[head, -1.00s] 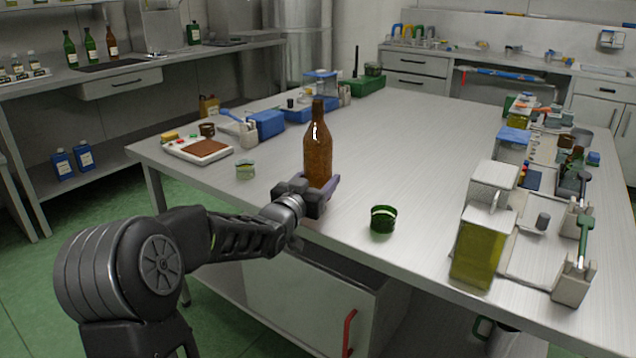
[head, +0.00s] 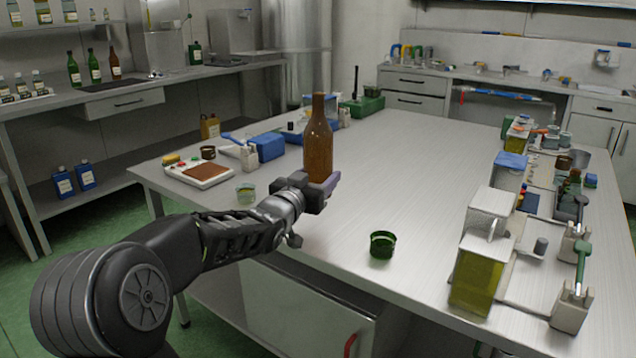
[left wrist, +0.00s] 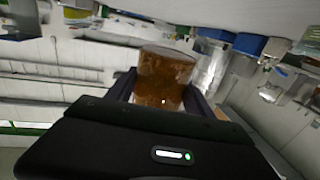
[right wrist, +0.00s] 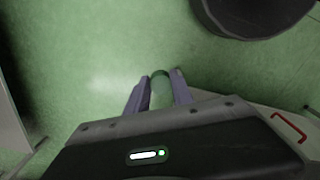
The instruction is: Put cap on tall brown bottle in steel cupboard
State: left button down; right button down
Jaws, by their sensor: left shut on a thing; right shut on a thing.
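The tall brown bottle (head: 318,145) stands upright in my left gripper (head: 322,190), which is shut on its lower body near the table's front edge. I see no separate cap on its neck. The brown glass also shows between the fingers in the left wrist view (left wrist: 163,78). In the right wrist view my right gripper (right wrist: 160,92) is shut on a small greenish round thing (right wrist: 161,88), perhaps the cap, above green floor. A steel cupboard (head: 290,310) with a red handle (head: 350,345) is under the table. Its inside is not visible.
A yellow-green oil container (head: 478,280) and other gear fill the right side. Blue boxes (head: 267,147) stand at the left. The middle of the table (head: 420,170) is clear.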

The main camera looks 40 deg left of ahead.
pick_arm(q)
jog(key=shift+r, duration=0.75)
pick_arm(e)
jog(key=shift+r, duration=0.15)
jog(key=shift+s, duration=0.1)
dwell(0.5)
